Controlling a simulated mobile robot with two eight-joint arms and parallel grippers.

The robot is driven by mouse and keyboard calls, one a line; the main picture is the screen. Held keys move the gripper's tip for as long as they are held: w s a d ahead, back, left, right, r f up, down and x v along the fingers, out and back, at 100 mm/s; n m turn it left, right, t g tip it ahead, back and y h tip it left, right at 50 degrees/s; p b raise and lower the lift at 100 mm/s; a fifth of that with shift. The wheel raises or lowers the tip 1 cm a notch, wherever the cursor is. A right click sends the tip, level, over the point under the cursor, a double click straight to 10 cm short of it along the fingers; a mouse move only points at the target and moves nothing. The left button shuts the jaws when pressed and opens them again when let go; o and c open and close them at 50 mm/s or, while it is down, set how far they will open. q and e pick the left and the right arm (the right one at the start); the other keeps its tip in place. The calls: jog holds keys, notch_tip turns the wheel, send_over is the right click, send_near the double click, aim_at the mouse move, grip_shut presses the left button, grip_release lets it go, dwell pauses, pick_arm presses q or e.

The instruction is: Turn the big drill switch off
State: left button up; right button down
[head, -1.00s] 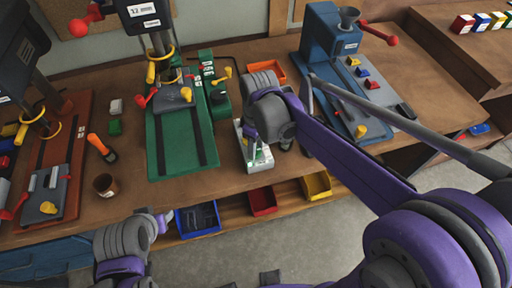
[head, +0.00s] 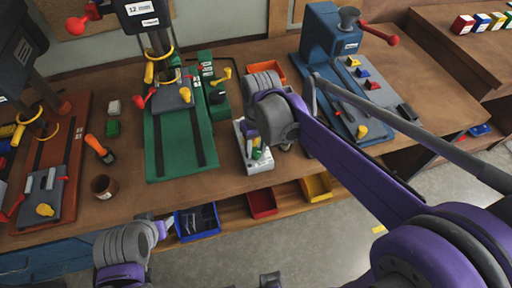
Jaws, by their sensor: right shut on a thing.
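A drill press with a green base (head: 180,140) and a "12" label on its head (head: 140,12) stands left of centre. A green control box (head: 212,90) with small labels and a yellow lever stands against its right side. Another drill press with a red-brown base (head: 62,165) stands at the far left. I cannot tell which counts as the big one, and no switch position is readable. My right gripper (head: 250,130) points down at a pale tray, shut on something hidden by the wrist. My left gripper (head: 165,226) is low at the bench front, its fingers too small to read.
The pale tray (head: 262,167) holds small coloured pieces. A blue machine (head: 325,45) stands to the right. Blue (head: 198,234), red (head: 262,203) and yellow (head: 316,188) bins sit under the front edge. A brown cup (head: 103,187) and orange-handled tool (head: 97,146) lie left.

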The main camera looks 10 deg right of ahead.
aim_at(258, 150)
dwell(0.4)
jog(key=c, duration=0.7)
grip_release()
jog(key=shift+c, duration=0.2)
jog(key=shift+r, duration=0.15)
notch_tip(258, 150, up, 11)
jog(key=shift+d+f+p, duration=0.2)
jog(key=shift+d+p, duration=0.05)
jog(key=shift+p, duration=0.05)
jog(key=s+d+f+m+t, duration=0.1)
jog(key=s+d+f+t, duration=0.2)
jog(key=s+f, duration=0.3)
jog(key=s+d+f+m+t, duration=0.1)
jog(key=s+d+f+t, duration=0.1)
jog(key=s+f, duration=0.5)
jog(key=shift+s+d+t+h, duration=0.15)
jog(key=shift+d+t+h, duration=0.2)
jog(key=shift+d, duration=0.25)
